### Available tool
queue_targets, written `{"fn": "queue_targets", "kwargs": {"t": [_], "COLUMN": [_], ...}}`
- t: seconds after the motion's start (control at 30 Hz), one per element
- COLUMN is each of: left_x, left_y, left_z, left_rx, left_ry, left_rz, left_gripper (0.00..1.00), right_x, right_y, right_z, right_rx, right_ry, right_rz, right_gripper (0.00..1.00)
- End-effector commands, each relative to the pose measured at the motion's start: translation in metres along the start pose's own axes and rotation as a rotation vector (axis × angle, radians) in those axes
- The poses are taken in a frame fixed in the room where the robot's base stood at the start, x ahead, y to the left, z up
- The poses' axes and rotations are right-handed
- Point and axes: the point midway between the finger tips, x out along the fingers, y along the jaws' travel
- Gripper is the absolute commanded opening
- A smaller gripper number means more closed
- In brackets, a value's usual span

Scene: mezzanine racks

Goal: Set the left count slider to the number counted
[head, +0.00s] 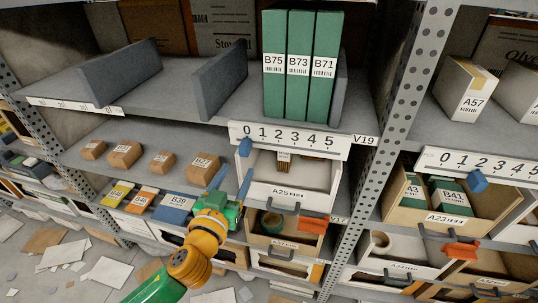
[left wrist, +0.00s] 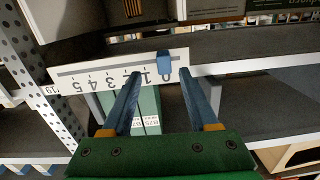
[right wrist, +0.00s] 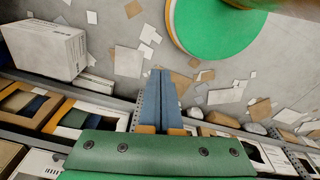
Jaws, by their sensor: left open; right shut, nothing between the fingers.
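The left count slider is a white scale strip (head: 300,139) marked 0 to 5 on the left rack's shelf edge. Its blue knob (head: 245,147) sits at the 0 end. My left gripper (head: 232,180) is open, just below the knob in the head view. In the left wrist view the strip (left wrist: 75,84) appears upside down, and the knob (left wrist: 163,62) shows between and just beyond the open fingertips (left wrist: 160,72). I cannot tell whether they touch it. My right gripper (right wrist: 162,76) is shut and empty, and is outside the head view.
Green binders B75, B73 and B71 (head: 298,65) stand above the strip. Several small cartons (head: 124,153) sit on the shelf to its left.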

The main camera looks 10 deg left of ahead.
Motion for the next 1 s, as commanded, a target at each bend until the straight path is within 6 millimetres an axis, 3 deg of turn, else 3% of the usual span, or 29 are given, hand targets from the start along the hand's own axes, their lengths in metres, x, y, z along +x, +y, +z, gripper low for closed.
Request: {"fn": "queue_targets", "kwargs": {"t": [0.03,0.1,0.3,0.5,0.8,0.87,1.0], "left_x": [-0.003,0.0,0.037,0.061,0.066,0.066,0.066], "left_y": [0.002,0.003,0.003,0.004,0.004,0.004,0.004], "left_z": [-0.014,-0.021,-0.024,-0.022,-0.021,-0.021,-0.021], "left_rx": [-0.013,-0.024,-0.024,-0.026,-0.025,-0.025,-0.025], "left_ry": [0.029,0.046,0.046,0.043,0.042,0.041,0.041], "left_rz": [0.006,0.009,0.007,0.009,0.009,0.009,0.009], "left_gripper": [0.6,0.6,0.6,0.6,0.6,0.49,0.11], "right_x": [-0.002,-0.004,-0.016,-0.02,-0.02,-0.02,-0.02], "right_y": [0.001,0.0,-0.009,-0.013,-0.008,-0.007,-0.007], "right_z": [0.0,0.0,-0.004,-0.006,-0.005,-0.004,-0.004], "right_rx": [0.0,0.0,0.005,0.007,0.004,0.003,0.004], "right_ry": [0.0,0.0,0.004,0.007,0.005,0.005,0.005], "right_rz": [0.001,0.0,-0.015,-0.021,-0.013,-0.013,-0.012], "right_gripper": [0.0,0.0,0.0,0.0,0.0,0.0,0.0]}}
